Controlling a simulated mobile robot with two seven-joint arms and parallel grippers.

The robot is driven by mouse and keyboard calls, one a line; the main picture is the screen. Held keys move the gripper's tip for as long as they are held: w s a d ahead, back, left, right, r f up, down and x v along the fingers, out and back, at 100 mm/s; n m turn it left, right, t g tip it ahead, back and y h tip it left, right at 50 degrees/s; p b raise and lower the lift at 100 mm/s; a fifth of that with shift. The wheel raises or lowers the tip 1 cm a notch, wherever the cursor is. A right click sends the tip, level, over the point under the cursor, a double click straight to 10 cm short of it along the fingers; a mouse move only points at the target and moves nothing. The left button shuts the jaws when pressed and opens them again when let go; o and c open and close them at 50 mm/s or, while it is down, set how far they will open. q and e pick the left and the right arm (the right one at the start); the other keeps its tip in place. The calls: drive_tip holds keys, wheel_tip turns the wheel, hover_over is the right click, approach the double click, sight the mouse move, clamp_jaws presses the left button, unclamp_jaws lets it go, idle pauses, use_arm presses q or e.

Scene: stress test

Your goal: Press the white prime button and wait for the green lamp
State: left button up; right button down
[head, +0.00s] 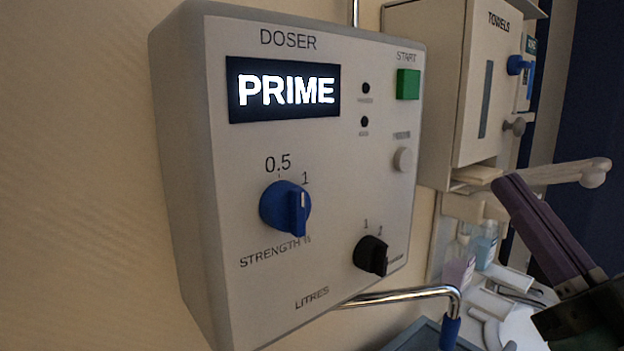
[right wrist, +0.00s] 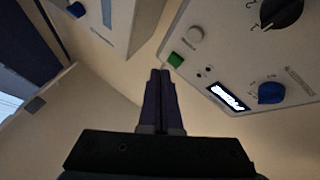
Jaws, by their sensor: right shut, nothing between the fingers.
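The doser (head: 330,200) is a pale box on the wall, and its lit display (head: 285,90) reads PRIME. The round white prime button (head: 404,159) is on its right side, below the square green START button (head: 408,84). Two small lamps, the upper (head: 366,88) and the lower (head: 365,121), are dark; neither glows green. My right gripper (head: 507,183) is shut and empty, to the right of the doser and apart from the white button. In the right wrist view its fingertips (right wrist: 160,75) appear just below the green button (right wrist: 175,59); the white button (right wrist: 195,34) is farther up. My left gripper is out of view.
A blue strength knob (head: 286,208) and a black litres knob (head: 371,255) project from the doser. A towel dispenser (head: 478,95) stands close on the right. A metal pipe (head: 400,296) runs below, with bottles (head: 458,262) and a sink area at lower right.

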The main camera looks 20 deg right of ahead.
sight(404, 160)
drive_tip(key=shift+s+d+r+n+t+y, duration=0.2)
drive_tip(key=shift+s+r+n+t+y, duration=0.1)
drive_tip(key=shift+n+t+y, duration=0.25)
drive_tip(key=w+a+b, duration=0.3)
drive_tip(key=w, duration=0.5)
drive_tip(key=shift+a+b, duration=0.25)
drive_tip(key=shift+b, duration=0.1)
drive_tip(key=shift+w+f, duration=0.1)
drive_tip(key=shift+w, duration=0.05)
idle(1.7)
drive_tip(key=shift+w+a, duration=0.15)
drive_tip(key=shift+w, duration=0.15)
